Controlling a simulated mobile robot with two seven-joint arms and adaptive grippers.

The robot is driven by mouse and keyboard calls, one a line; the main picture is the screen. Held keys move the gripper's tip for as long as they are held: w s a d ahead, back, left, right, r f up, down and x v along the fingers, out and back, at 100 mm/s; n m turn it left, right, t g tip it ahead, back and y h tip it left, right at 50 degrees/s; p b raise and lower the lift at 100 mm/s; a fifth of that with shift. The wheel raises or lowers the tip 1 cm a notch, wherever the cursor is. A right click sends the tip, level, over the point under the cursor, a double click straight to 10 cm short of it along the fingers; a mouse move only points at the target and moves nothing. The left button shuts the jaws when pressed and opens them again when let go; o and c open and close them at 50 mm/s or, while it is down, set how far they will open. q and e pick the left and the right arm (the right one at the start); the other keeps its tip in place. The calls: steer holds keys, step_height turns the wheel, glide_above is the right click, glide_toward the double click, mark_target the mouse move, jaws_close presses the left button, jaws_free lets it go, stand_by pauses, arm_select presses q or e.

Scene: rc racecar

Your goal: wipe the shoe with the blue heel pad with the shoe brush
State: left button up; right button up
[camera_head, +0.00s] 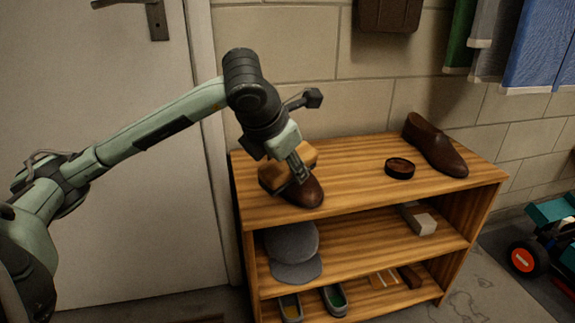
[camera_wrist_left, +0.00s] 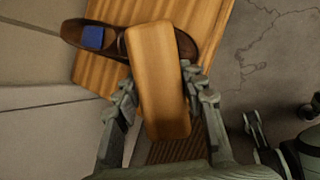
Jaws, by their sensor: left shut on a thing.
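A brown shoe (camera_head: 306,194) stands on the top board of the wooden shelf, at its left end. In the left wrist view this shoe (camera_wrist_left: 72,32) shows a blue heel pad (camera_wrist_left: 93,38) inside. My left gripper (camera_head: 298,170) is shut on the wooden shoe brush (camera_head: 272,176), over the shoe. In the left wrist view the brush (camera_wrist_left: 158,78) lies between the fingers of the gripper (camera_wrist_left: 162,88) and covers part of the shoe. The brush's underside is hidden, so I cannot tell whether it touches the shoe.
A second brown shoe (camera_head: 437,149) and a round dark tin (camera_head: 399,168) stand to the right on the shelf (camera_head: 350,187). A grey cap (camera_head: 291,243) and a small box (camera_head: 418,219) are on the middle board. Cloths (camera_head: 545,45) hang at upper right.

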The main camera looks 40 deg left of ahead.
arm_select(q)
steer(key=shift+s+d+r, duration=0.1)
steer(key=shift+s+r, duration=0.05)
steer(key=shift+r, duration=0.4)
steer(key=shift+s+d+r+p, duration=0.15)
steer(key=shift+d+r+p, duration=0.05)
steer(key=shift+r+p, duration=0.5)
steer(key=shift+s+d+r+p, duration=0.15)
steer(key=shift+r+p, duration=0.45)
steer(key=shift+r, duration=0.2)
